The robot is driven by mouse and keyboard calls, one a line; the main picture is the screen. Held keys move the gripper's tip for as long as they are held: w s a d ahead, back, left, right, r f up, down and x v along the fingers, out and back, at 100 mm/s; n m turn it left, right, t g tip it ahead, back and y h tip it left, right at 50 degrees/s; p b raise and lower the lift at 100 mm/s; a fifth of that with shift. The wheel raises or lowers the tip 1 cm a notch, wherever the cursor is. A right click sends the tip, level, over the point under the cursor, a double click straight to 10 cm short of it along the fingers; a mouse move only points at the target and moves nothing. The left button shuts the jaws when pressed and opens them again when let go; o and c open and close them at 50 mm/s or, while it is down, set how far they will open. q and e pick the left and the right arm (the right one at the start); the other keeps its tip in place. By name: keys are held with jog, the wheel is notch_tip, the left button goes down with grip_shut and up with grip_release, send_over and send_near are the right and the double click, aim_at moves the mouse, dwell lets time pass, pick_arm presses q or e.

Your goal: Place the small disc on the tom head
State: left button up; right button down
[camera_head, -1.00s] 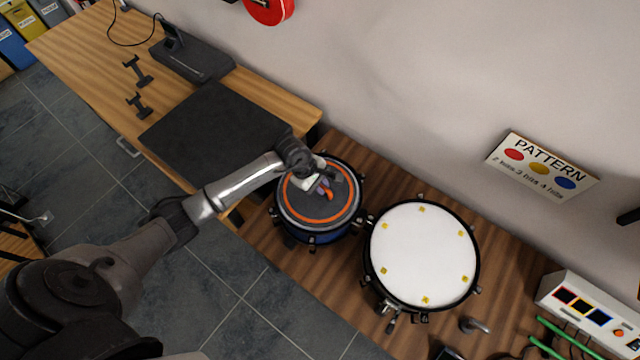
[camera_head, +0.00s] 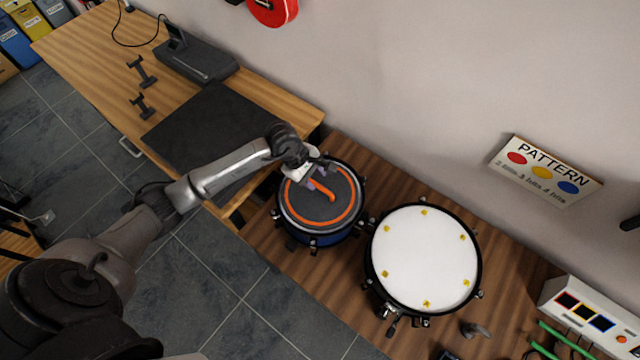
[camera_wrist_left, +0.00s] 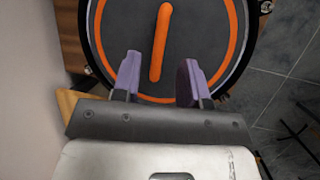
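A dark disc (camera_head: 306,208) with an orange ring lies on top of the small blue drum (camera_head: 325,240), the tom, and covers its head. A short orange bar (camera_head: 325,191) stands out on the disc like a handle. The disc (camera_wrist_left: 120,35) and bar (camera_wrist_left: 159,42) also show in the left wrist view. My right gripper is not in view.
A larger white-headed drum (camera_head: 423,258) stands to the right on the wooden bench. A wooden desk with a black mat (camera_head: 215,130) is at the left. A white box (camera_head: 590,312) and green sticks (camera_head: 562,340) lie at the lower right. The wall is behind.

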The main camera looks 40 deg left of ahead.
pick_arm(q)
jog(key=v, duration=0.6)
jog(key=s+d+r+n+t+h, duration=0.1)
jog(key=d+r+n+t+h, duration=0.35)
jog(key=d+h, duration=0.6)
notch_tip(320, 180, up, 7)
jog(key=s+d+n+t+y, duration=0.15)
jog(key=n+t+y, duration=0.25)
jog(key=n+t, duration=1.15)
jog(key=s+a+f+n+g+y, duration=0.4)
jog(key=n+y, duration=0.3)
jog(key=n, duration=0.5)
jog(key=s+a+f+n+g+y, duration=0.2)
jog(key=f+n+g+y, duration=0.4)
jog(key=n, duration=0.6)
jog(key=s+d+f+n+g+h, duration=0.1)
jog(key=s+f+n+g, duration=0.3)
jog(key=s, duration=0.4)
jog(key=s+d+f+n+g+h, duration=0.1)
jog(key=s+d+f+n+g, duration=0.2)
jog(key=s, duration=0.6)
jog(key=shift+f+n+g, duration=0.5)
jog(key=shift+f+g, duration=0.3)
